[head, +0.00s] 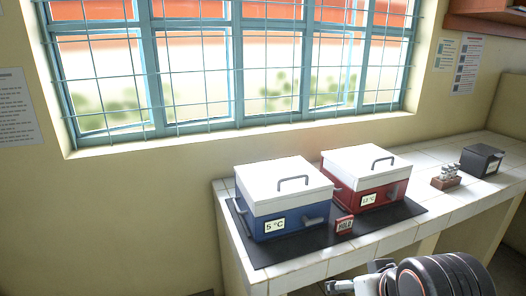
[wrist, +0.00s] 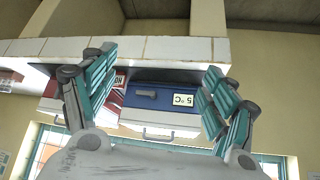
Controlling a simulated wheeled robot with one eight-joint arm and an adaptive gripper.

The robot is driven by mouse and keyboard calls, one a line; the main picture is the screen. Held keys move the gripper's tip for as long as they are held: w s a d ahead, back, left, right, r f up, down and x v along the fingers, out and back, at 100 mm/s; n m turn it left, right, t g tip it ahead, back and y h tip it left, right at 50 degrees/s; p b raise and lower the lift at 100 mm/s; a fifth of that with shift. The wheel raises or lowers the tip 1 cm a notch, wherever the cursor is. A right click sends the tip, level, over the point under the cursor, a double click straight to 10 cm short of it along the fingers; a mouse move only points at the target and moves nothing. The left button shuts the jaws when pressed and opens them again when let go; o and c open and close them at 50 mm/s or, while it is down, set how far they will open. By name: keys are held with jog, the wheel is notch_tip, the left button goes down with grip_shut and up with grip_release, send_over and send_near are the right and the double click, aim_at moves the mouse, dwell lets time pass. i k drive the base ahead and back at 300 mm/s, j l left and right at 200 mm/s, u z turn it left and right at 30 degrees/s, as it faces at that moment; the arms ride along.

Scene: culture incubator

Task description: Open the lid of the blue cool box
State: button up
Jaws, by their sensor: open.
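The blue cool box (head: 290,222) stands on a black mat at the left of the counter, with a "5 °C" label and a grey front latch or grip. In the wrist view, which is upside down, the blue box (wrist: 158,106) shows beyond my gripper (wrist: 158,66). The gripper's fingers are spread wide with nothing between them. My gripper is apart from the box, in front of it. In the head view my arm's end shows only partly at the bottom edge.
A red cool box (head: 376,194) with a white lid stands close to the right. A vial rack (head: 446,180) and dark box (head: 482,160) stand farther right. A barred window is behind.

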aim_at(267, 187)
jog(key=i+j, duration=0.1)
jog(key=j, duration=0.2)
jog(key=i+j, duration=0.15)
jog(key=j, duration=0.15)
jog(key=i+j, duration=0.1)
jog(key=j, duration=0.2)
jog(key=i+j, duration=0.15)
jog(key=j, duration=0.2)
jog(key=z, duration=0.05)
